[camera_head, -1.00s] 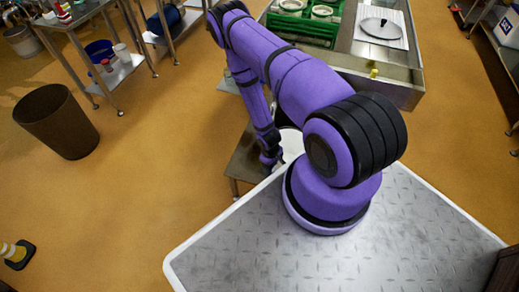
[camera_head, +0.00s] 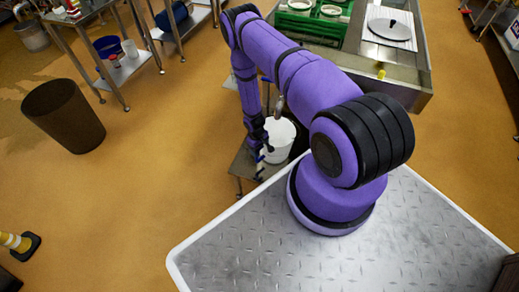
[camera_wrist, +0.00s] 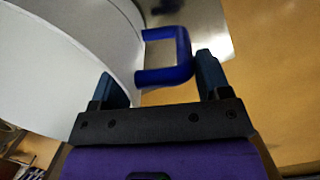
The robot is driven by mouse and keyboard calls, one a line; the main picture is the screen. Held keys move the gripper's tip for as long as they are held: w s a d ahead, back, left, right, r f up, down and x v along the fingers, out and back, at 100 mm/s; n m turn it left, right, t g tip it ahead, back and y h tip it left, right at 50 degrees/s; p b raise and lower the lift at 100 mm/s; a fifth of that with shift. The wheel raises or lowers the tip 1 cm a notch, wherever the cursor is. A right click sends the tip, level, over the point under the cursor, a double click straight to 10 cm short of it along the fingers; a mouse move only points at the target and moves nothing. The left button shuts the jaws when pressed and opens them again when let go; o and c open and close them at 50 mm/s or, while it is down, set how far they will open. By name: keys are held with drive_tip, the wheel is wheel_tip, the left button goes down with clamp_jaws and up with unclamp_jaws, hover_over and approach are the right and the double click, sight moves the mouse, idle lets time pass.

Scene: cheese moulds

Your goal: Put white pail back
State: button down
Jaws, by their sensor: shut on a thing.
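The white pail (camera_head: 282,146) shows in the head view beside my gripper, above or on a low dark table (camera_head: 244,168); I cannot tell if its base touches the top. In the wrist view its white curved wall (camera_wrist: 60,75) fills the left side, with a blue handle (camera_wrist: 184,50) sticking out. My gripper (camera_wrist: 162,82) has the handle between its two spread fingers and is shut on it. The left finger lies against the pail's wall side, the right one at the handle's outer side. In the head view my gripper (camera_head: 263,152) is partly hidden against the pail.
A steel sink counter (camera_head: 405,88) with green crates (camera_head: 308,28) and a round lid (camera_head: 388,28) stands behind. A brown bin (camera_head: 62,115) and a steel shelf (camera_head: 130,66) with buckets are at left. Floor between is clear.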

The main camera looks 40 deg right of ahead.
drive_tip(key=shift+f, duration=0.5)
drive_tip(key=shift+c, duration=0.4)
unclamp_jaws()
drive_tip(key=shift+f, duration=0.1)
